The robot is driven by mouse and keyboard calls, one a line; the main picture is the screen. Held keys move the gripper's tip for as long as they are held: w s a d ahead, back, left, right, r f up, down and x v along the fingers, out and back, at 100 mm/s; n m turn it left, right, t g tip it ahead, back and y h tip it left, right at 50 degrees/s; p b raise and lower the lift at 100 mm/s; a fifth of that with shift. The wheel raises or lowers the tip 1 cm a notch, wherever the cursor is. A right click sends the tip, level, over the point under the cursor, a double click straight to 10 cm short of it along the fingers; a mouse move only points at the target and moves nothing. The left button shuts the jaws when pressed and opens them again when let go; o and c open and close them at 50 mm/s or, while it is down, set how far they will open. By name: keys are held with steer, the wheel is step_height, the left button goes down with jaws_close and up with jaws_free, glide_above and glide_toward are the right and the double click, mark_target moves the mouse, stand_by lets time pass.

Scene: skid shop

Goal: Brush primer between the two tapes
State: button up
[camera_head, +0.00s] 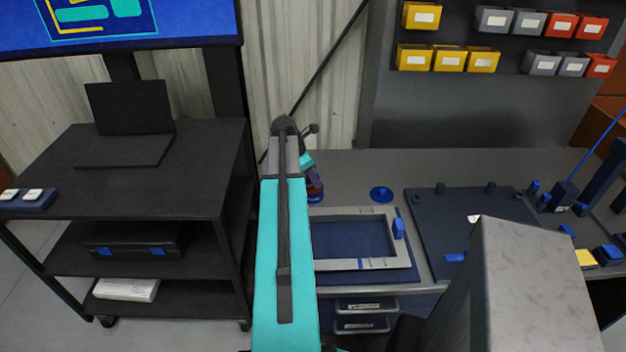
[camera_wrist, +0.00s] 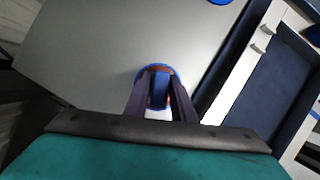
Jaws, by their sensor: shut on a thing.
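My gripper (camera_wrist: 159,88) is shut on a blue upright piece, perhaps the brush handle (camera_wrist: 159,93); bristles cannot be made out. A round blue and reddish-brown rim (camera_wrist: 157,68) shows around it, perhaps a pot on the bench; whether they touch is unclear. The pale rectangular frame (camera_head: 405,270) lies on the bench right of my gripper, also in the wrist view (camera_wrist: 242,62). A blue tape strip (camera_head: 362,263) crosses its near bar; a second tape is not clear.
A blue round piece (camera_head: 381,193) stands behind the frame. A dark board (camera_head: 470,215) with blue fittings lies to the right. A black cart (camera_head: 150,200) with a laptop (camera_head: 130,120) stands left. Bins (camera_head: 465,58) hang behind. Bench beside the held piece is clear.

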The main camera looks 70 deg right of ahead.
steer(key=shift+r+p, duration=2.75)
steer(key=shift+r, duration=0.75)
steer(key=shift+n, duration=0.5)
steer(key=w+a+b, duration=0.1)
steer(key=w+a, duration=0.8)
steer(key=w, duration=0.1)
steer(key=w+a+b, duration=0.1)
steer(key=w+a, duration=0.7)
steer(key=w, duration=0.3)
steer(key=w+a+b, duration=0.1)
steer(key=w+a, duration=0.8)
steer(key=w, duration=0.2)
steer(key=shift+w+a+r+b, duration=0.1)
steer(key=shift+a+r+b, duration=0.05)
steer(key=shift+a+b, duration=0.2)
steer(key=w+a+b, duration=0.1)
steer(key=w+a, duration=0.2)
steer(key=a, duration=1)
steer(key=w+a+r+b, duration=0.1)
steer(key=w+a, duration=0.2)
steer(key=a, duration=1.1)
steer(key=w+a+b, duration=0.1)
steer(key=w+a, duration=0.2)
steer(key=a, duration=1)
steer(key=shift+w+a+r+n+t+b, duration=0.25)
steer(key=shift+w+a+n+t+b, duration=0.05)
steer(key=shift+a+n+b, duration=0.1)
